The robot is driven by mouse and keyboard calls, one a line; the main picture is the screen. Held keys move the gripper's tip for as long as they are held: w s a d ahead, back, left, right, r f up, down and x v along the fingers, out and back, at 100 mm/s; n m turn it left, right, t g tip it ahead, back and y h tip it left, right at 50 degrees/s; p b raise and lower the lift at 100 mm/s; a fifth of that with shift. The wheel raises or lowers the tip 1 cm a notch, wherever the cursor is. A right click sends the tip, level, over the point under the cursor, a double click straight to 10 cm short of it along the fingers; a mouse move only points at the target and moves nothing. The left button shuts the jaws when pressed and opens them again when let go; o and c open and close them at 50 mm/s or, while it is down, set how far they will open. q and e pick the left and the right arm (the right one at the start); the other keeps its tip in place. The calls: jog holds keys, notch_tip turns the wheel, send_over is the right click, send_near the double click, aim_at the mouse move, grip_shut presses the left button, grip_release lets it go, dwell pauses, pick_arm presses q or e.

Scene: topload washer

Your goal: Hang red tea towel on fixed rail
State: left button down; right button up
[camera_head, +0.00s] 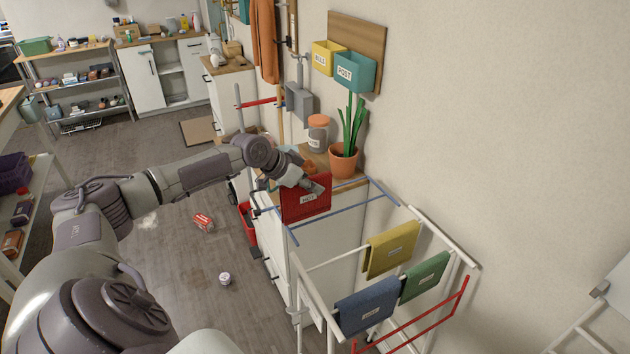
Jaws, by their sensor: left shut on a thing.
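A blue rail frame (345,214) juts out beside the cabinet, just right of and below the towel. I cannot tell whether the towel touches it. A red rail (430,316) runs along the near right side of the white drying rack (311,278). My right gripper is not in view.
The rack holds a yellow towel (391,249), a green towel (424,277) and a blue towel (366,305). A potted plant (344,162) and a jar (318,134) stand on the cabinet behind the towel. A red-white box (203,222) and a can (225,279) lie on the floor.

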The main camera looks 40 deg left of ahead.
pick_arm(q)
jog(key=shift+s+d+f+b, duration=0.65)
jog(key=shift+s+d+b, duration=1.65)
jog(key=shift+d, duration=4.75)
jog(key=shift+s+f+b, duration=0.2)
jog(key=shift+f+b, duration=0.4)
jog(key=shift+f, duration=1.45)
jog(key=shift+s+f+b, duration=0.15)
jog(key=shift+f+b, duration=0.4)
jog(key=shift+f, duration=1.5)
jog(key=shift+s+f+b, duration=0.2)
jog(key=shift+f+b, duration=0.4)
jog(key=shift+f, duration=1.45)
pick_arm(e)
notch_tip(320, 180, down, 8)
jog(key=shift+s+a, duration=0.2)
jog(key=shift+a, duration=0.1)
